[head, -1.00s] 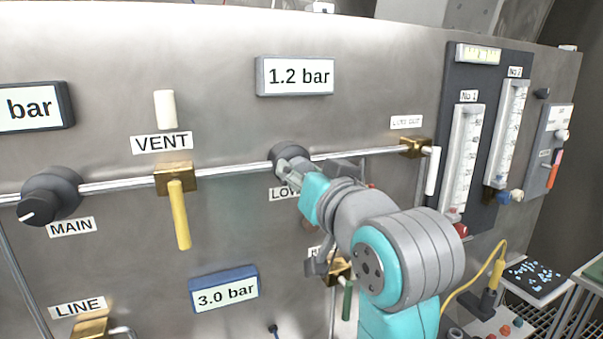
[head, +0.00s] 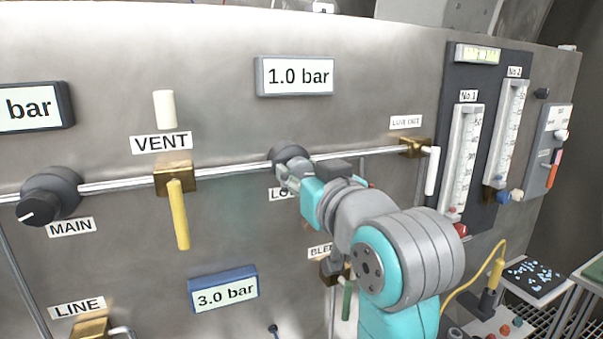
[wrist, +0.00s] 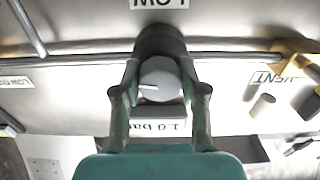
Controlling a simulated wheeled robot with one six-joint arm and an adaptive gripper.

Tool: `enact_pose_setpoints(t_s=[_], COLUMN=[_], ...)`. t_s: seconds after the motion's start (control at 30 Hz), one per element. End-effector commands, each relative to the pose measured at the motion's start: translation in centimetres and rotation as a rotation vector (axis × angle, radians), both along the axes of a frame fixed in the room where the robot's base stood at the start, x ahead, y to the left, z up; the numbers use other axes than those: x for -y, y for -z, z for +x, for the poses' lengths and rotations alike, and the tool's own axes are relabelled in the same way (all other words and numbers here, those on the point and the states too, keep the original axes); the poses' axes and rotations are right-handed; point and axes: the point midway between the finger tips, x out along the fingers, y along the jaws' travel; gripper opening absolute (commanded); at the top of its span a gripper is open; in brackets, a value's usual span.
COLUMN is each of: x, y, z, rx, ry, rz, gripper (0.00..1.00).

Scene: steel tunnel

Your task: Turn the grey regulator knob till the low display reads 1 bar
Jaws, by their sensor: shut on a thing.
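The grey regulator knob (wrist: 160,80) sits between my gripper's two fingers in the wrist view, with a white pointer line on its face. My gripper (wrist: 158,92) is shut on it; the fingers touch its two sides. In the head view my gripper (head: 290,177) is at the knob's dark base (head: 289,154), and my arm hides much of the knob and its LOW label (head: 279,194). The low display (head: 295,76), above the knob, reads 1.0 bar. It also shows partly behind the knob in the wrist view (wrist: 178,126).
The MAIN knob (head: 42,203) and the yellow VENT lever (head: 179,215) are to the left on the steel panel. Another display (head: 225,288) reads 3.0 bar. The LOW OUT valve (head: 415,147) and two gauge tubes (head: 463,160) are to the right. A pipe runs across the panel.

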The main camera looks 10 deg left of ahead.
Motion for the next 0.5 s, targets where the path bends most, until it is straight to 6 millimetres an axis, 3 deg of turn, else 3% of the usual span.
enact_pose_setpoints(t_s=[0.03,0.1,0.13,0.5], x=[0.01,0.01,0.01,0.29], y=[-0.01,-0.01,-0.01,-0.03], z=[0.03,0.02,0.02,-0.38], rx=[0.000,0.000,0.000,0.000], ry=[0.001,0.001,0.001,0.001], rz=[0.000,0.000,0.000,0.001], gripper=[0.47,0.65,0.68,0.68])
